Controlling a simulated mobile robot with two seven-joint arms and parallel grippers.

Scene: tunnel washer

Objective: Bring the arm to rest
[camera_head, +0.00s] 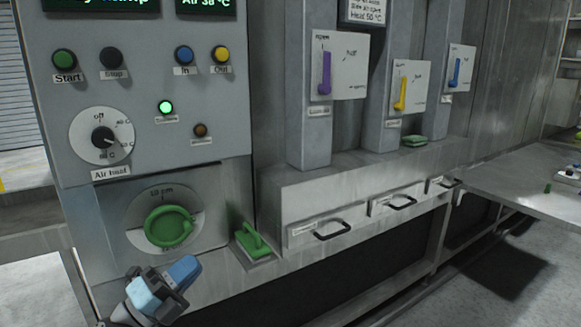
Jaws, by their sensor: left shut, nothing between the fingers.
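My left gripper (181,280) is at the bottom left, shut and empty, with blue fingers pointing up and right. It is below the green round handle (168,229) on its dial plate and to the left of a green-handled piece (253,241) on the ledge. It appears apart from both. My right gripper is not in view.
The control panel (225,115) stands above, with several buttons, a lit green lamp (165,107) and a black knob (103,138). Purple, yellow and blue levers are on posts to the right. Drawers with black handles (332,230) line the front. A table (520,185) stands at the right.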

